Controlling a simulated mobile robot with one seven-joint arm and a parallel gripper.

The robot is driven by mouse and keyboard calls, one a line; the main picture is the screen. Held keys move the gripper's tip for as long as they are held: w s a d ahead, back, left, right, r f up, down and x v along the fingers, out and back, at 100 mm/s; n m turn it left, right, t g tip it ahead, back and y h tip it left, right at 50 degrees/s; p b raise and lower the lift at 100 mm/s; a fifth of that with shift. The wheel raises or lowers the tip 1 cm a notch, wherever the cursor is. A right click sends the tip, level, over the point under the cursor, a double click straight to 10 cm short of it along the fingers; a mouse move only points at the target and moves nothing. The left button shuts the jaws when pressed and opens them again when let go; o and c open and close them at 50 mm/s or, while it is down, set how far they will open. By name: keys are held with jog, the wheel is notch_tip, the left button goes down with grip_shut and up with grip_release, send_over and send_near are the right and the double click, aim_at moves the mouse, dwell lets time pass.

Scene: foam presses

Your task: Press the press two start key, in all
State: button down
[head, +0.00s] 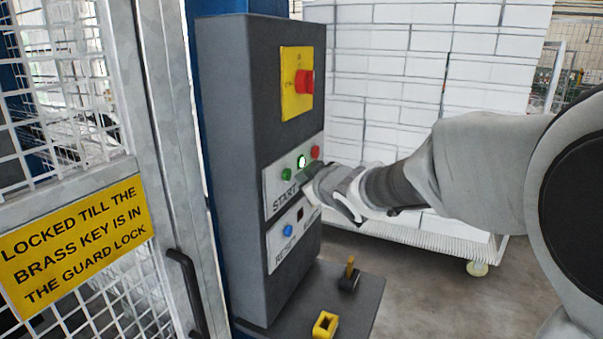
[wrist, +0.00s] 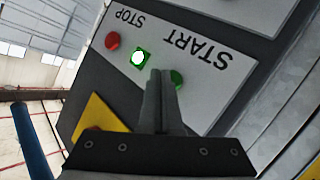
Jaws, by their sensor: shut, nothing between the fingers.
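A grey control box (head: 245,130) has a white START/STOP plate (head: 273,196). The plate carries a green start key (head: 286,174), a lit green-white lamp (head: 302,161) and a red stop button (head: 315,152). No press number is readable. My gripper (head: 308,188) is shut and empty, close in front of this plate. In the wrist view the plate appears upside down. The shut fingertips (wrist: 161,74) appear right beside the green start key (wrist: 176,78), with the lit lamp (wrist: 138,57) on their other side. I cannot tell whether the fingers touch the plate.
A red knob (head: 304,81) on a yellow plate sits above. Below is a RESET plate with a blue button (head: 288,230). A shelf (head: 300,292) holds a brass-coloured key (head: 350,268) and a yellow piece (head: 325,325). A guard door (head: 165,150) stands left, white stacked blocks (head: 400,70) behind.

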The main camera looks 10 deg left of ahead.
jog(key=shift+s+d+p, duration=0.3)
jog(key=shift+d+p, duration=0.15)
jog(key=shift+d, duration=0.35)
jog(key=shift+s+d+p, duration=0.25)
jog(key=shift+d+p, duration=0.2)
jog(key=shift+d, duration=0.3)
jog(key=shift+s+d+p, duration=0.3)
jog(key=shift+d+p, duration=0.15)
jog(key=shift+d, duration=0.35)
